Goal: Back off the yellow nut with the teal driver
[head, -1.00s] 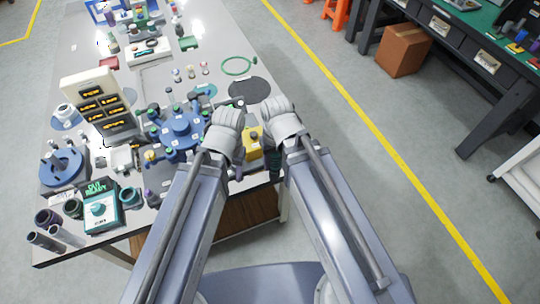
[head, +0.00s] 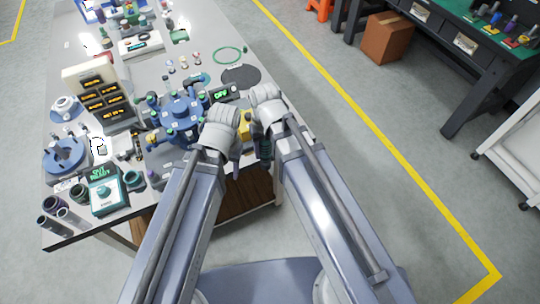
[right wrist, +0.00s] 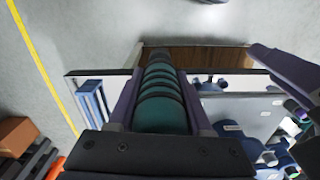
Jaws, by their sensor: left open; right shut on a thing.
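My right gripper (right wrist: 163,105) is shut on the teal driver (right wrist: 160,112), whose ribbed handle lies between its purple fingers. In the head view the driver (head: 265,148) shows as a dark green piece below the right wrist. The driver's tip is hidden.
A blue round fixture (head: 180,112) with several knobs stands left of my left wrist. A small display (head: 223,93) stands behind the wrists. A teal-fronted box (head: 105,190) and dark cups occupy the table's front left. A black round mat (head: 241,76) lies behind.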

